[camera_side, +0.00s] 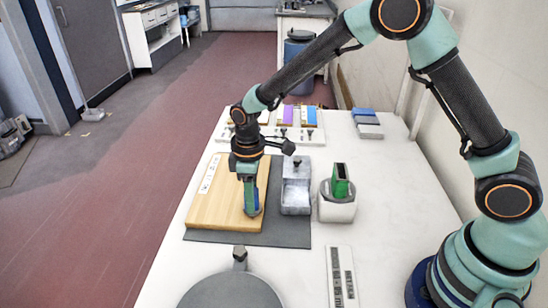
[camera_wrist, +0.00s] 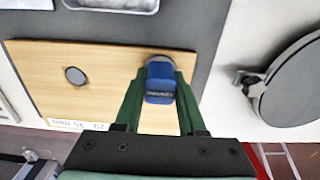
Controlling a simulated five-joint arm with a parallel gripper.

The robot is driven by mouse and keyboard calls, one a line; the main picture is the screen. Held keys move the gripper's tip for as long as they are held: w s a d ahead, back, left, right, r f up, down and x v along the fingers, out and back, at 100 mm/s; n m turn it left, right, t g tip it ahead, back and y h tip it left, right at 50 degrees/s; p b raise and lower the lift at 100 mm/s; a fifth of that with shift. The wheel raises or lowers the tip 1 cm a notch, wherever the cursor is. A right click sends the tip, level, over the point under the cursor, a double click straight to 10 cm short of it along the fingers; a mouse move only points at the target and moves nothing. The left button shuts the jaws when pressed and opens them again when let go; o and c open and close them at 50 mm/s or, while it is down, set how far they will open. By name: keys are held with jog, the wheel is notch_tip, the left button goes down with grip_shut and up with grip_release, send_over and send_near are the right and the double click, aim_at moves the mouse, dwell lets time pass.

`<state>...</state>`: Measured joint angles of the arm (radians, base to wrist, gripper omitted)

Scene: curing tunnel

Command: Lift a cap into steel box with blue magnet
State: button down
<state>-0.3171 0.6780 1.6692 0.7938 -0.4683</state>
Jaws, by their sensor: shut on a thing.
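My gripper (camera_side: 250,208) is low over the wooden board (camera_side: 212,205), near its right side. In the wrist view my gripper (camera_wrist: 160,85) has its green fingers shut on the blue magnet (camera_wrist: 160,88). A grey rounded edge (camera_wrist: 160,58) shows at the magnet's far end; I cannot tell if it is a cap touching the magnet. Another dark round cap (camera_wrist: 75,76) lies flat on the board to the left of the magnet. The steel box (camera_side: 296,210) stands just right of the board, and its rim shows at the top of the wrist view (camera_wrist: 110,10).
A white pot (camera_side: 338,211) with a green item stands right of the box. A dark round plate (camera_side: 232,293) with a knob lies in front. Colored blocks and a rack (camera_side: 300,134) stand behind. The right part of the white table is mostly clear.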

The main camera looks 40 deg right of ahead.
jog(key=shift+r, duration=0.1)
dwell(0.3)
jog(key=shift+r, duration=0.7)
jog(key=shift+r, duration=0.35)
jog(key=shift+r, duration=0.35)
jog(key=shift+r, duration=0.3)
jog(key=shift+r, duration=0.35)
jog(key=shift+r, duration=0.35)
